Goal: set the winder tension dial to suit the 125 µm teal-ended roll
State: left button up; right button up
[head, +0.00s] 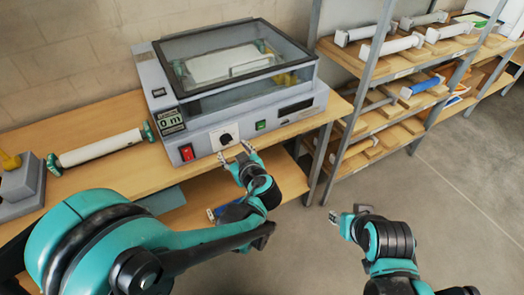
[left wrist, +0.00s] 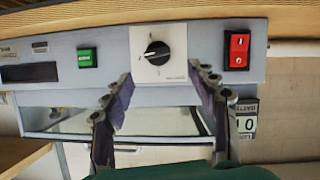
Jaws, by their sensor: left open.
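The winder tension dial (head: 226,138) is a black knob on a white plate on the laminator's front panel. In the left wrist view the dial (left wrist: 157,53) shows a pale mark pointing left; its scale is too small to read. My left gripper (head: 240,158) is open just in front of the panel, below and right of the dial. Its fingers (left wrist: 161,76) straddle the dial plate in the wrist view, with nothing between them. A white roll with dark teal ends (head: 100,148) lies on the bench left of the laminator. My right gripper (head: 348,216) hangs away from the bench.
The laminator (head: 165,75) has a clear lid over another white roll (head: 220,64). A red switch (head: 187,152) and green button (head: 261,125) flank the dial. The counter (head: 171,121) reads 0 m. Shelves (head: 375,60) with rolls stand right; the floor there is clear.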

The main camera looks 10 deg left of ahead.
aim_at(227, 141)
pick_arm(q)
jog(key=b+x, duration=0.2)
jog(key=x, duration=0.6)
jog(key=shift+w+d, duration=0.1)
jog(key=shift+d, duration=0.05)
jog(key=c, duration=1.2)
